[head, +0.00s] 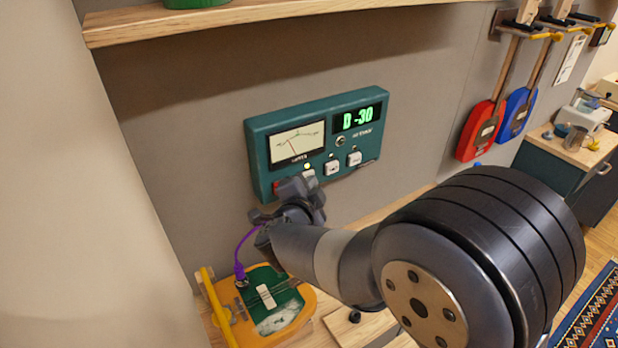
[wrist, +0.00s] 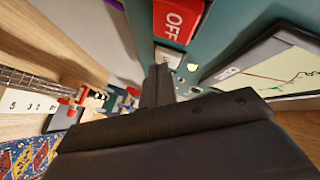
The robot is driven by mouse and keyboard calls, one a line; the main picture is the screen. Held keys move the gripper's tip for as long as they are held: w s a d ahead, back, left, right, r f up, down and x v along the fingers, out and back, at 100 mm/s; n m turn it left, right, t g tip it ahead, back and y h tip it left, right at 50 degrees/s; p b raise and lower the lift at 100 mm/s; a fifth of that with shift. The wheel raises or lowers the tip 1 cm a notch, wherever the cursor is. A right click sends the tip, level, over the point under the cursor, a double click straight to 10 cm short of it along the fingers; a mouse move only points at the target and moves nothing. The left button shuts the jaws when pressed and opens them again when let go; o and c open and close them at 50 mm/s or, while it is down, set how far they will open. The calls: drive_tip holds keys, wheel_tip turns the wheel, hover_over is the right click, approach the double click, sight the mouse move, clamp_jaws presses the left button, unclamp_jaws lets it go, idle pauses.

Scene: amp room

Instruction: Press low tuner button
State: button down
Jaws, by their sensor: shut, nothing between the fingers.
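The teal tuner box (head: 258,150) hangs on the wall in the head view, with a needle meter (head: 297,143) and a green display (head: 358,117) reading "D -30". White buttons (head: 332,168) sit along its lower face, with another white button (head: 354,158) to the right. A small lamp above the leftmost one glows yellow. I cannot read which button is low. My gripper (head: 310,188) is shut and empty at the box's lower left, partly covering that area. The wrist view shows the shut fingers (wrist: 158,78) close to the panel, below a red OFF switch (wrist: 179,20). Contact cannot be told.
A yellow and green device (head: 285,318) with a purple cable (head: 240,255) lies on the wooden surface below. A wooden shelf (head: 250,12) runs above the tuner. Red (head: 482,130) and blue (head: 517,113) guitar-like instruments hang to the right.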

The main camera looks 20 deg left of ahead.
drive_tip(key=shift+s+d, duration=0.55)
drive_tip(key=shift+d, duration=0.1)
drive_tip(key=s+d+b, duration=0.1)
drive_tip(key=s+d, duration=0.2)
drive_tip(key=shift+s+d, duration=0.1)
drive_tip(key=shift+d, duration=0.3)
idle(0.3)
drive_tip(key=shift+a, duration=0.1)
idle(0.4)
drive_tip(key=s+d, duration=0.2)
drive_tip(key=d, duration=0.1)
drive_tip(key=shift+s, duration=0.25)
